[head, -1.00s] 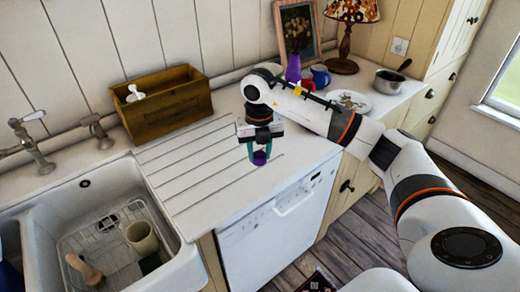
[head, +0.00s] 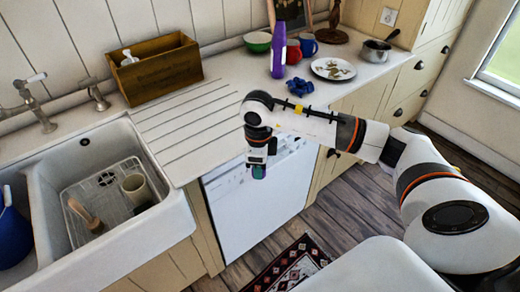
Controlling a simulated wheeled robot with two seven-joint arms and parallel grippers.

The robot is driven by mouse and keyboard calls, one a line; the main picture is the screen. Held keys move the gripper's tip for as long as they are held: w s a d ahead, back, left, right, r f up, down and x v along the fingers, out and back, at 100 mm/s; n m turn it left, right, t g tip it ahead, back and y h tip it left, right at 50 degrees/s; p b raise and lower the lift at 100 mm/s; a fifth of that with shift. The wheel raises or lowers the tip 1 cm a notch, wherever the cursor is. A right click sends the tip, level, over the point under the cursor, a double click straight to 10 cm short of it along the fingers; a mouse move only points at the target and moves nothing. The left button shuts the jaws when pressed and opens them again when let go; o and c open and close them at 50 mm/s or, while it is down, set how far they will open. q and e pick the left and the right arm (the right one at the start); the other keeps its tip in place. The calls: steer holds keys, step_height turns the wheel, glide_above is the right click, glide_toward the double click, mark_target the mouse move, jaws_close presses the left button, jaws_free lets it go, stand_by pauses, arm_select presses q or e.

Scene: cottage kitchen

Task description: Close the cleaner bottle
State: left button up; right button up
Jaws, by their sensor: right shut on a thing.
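The purple cleaner bottle (head: 278,52) stands upright on the counter at the back, with a pale strip down its side. Its top is too small to read clearly. My right gripper (head: 258,173) points down just off the counter's front edge, in front of the dishwasher, well nearer than the bottle. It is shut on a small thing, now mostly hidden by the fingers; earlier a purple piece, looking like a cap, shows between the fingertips. My left gripper is out of view.
A blue object (head: 280,88) lies on the counter behind my right arm. A green bowl (head: 257,43), mugs, a plate (head: 333,68) and a saucepan (head: 375,51) stand around the bottle. A wooden box (head: 155,70) and the sink (head: 105,180) are left. The drainboard is clear.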

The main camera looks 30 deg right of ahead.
steer(key=s+a+f+n, duration=0.4)
steer(key=s+n, duration=0.3)
steer(key=n, duration=0.6)
steer(key=s+a+f+n, duration=0.5)
steer(key=s+n, duration=0.2)
steer(key=n, duration=0.6)
steer(key=shift+f, duration=0.1)
